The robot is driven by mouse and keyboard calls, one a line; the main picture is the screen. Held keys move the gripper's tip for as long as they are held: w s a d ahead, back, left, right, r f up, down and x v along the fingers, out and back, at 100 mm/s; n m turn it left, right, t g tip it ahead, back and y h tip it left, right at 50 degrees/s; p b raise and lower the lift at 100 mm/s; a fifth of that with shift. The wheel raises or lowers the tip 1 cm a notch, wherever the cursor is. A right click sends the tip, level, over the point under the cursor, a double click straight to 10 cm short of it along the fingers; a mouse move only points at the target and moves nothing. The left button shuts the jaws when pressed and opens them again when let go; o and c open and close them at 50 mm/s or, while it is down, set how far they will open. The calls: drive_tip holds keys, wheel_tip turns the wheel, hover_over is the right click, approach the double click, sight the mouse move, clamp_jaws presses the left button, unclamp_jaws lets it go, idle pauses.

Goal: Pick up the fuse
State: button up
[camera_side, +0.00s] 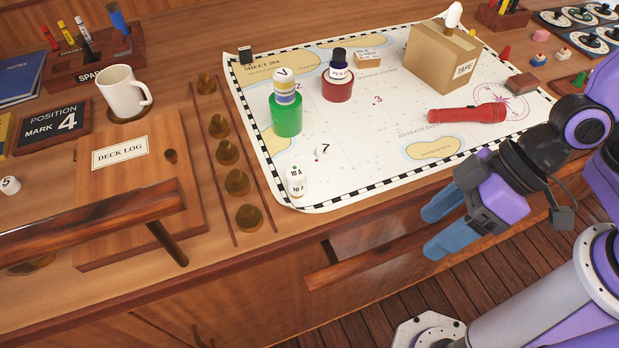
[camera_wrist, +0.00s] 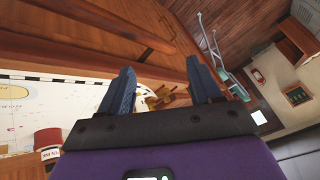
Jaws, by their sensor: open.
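A small white cylinder marked "10 A" (camera_side: 296,181), which looks like the fuse, stands on the near-left corner of the chart (camera_side: 385,150). My gripper (camera_side: 432,230) is open and empty. It is in front of the desk's front edge, to the right of the fuse and well apart from it. In the wrist view both blue fingers of my gripper (camera_wrist: 162,85) are spread, with nothing held between them. I cannot make out the fuse in the wrist view.
A green cylinder (camera_side: 286,118) with a striped piece on top stands behind the fuse. A red flashlight (camera_side: 467,114), a red bottle (camera_side: 337,88) and a cardboard box (camera_side: 442,55) are on the chart. A wooden rail (camera_side: 95,220) rises at the left.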

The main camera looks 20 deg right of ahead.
drive_tip(key=w+a+f+m+t, duration=0.1)
drive_tip(key=a+t, duration=0.1)
drive_tip(key=a, duration=0.3)
drive_tip(key=m+t, duration=0.4)
drive_tip(key=t, duration=0.5)
approach(302, 185)
drive_tip(key=shift+h, duration=0.4)
drive_tip(key=x, duration=0.8)
drive_tip(key=shift+a+r, duration=0.15)
drive_tip(key=shift+a, duration=0.1)
drive_tip(key=shift+x, duration=2.75)
drive_tip(key=shift+w+d+r+n, duration=0.1)
drive_tip(key=shift+d+r+n, duration=0.1)
drive_tip(key=shift+n, duration=0.1)
drive_tip(key=c, duration=1)
